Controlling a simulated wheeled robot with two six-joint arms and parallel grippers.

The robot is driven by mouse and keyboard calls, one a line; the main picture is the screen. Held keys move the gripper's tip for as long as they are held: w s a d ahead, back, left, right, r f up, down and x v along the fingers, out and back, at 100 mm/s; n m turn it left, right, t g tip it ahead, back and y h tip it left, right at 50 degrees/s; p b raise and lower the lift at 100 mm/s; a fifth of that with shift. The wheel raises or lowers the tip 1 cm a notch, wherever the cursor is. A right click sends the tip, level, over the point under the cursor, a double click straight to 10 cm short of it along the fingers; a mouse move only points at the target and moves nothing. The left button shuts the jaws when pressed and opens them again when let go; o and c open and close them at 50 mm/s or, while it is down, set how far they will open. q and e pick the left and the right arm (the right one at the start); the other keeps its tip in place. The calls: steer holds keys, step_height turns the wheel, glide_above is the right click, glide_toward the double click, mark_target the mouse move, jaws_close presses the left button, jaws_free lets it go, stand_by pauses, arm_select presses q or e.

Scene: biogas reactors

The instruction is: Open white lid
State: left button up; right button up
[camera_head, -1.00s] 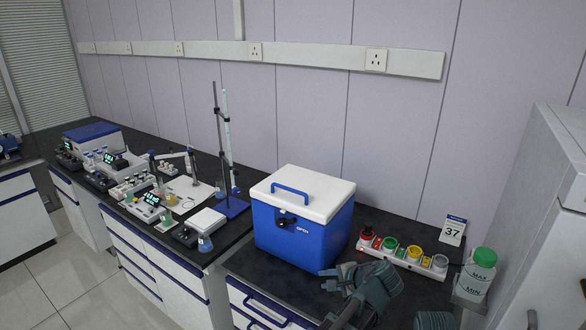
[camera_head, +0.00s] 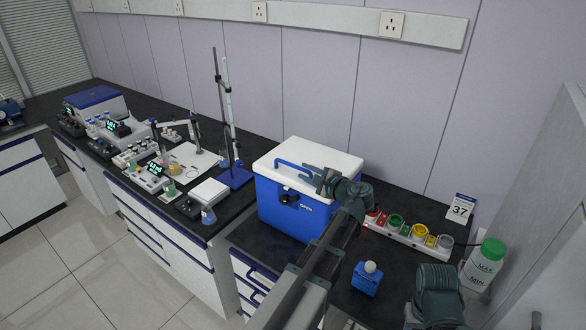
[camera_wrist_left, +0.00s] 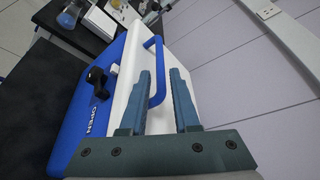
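The white lid (camera_head: 325,158) lies flat and closed on the blue cooler box (camera_head: 270,202). Its blue handle (camera_head: 291,172) stands up from the top. My left gripper (camera_head: 312,178) is over the lid's right side in the head view, fingers pointing left at the handle. In the left wrist view, the two fingers of this gripper (camera_wrist_left: 162,74) are apart, and the handle bar (camera_wrist_left: 160,72) shows between their tips. I cannot tell whether they touch it. A dark latch (camera_wrist_left: 98,82) is on the box front, near the word OPEN. The right gripper's fingers are not visible.
A rack of coloured cups (camera_head: 408,237) and a blue bottle with white cap (camera_head: 367,279) are right of the box. A green-capped bottle (camera_head: 488,258) and number card (camera_head: 461,207) are farther right. A lab stand (camera_head: 237,178) is left. The wall is close behind.

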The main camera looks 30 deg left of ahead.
mark_target(297, 167)
arm_select(q)
steer(key=b+x, duration=0.1)
steer(key=x, duration=0.6)
steer(key=shift+w+a, duration=0.15)
steer(key=shift+a, duration=0.1)
jaws_close()
stand_by(1.1)
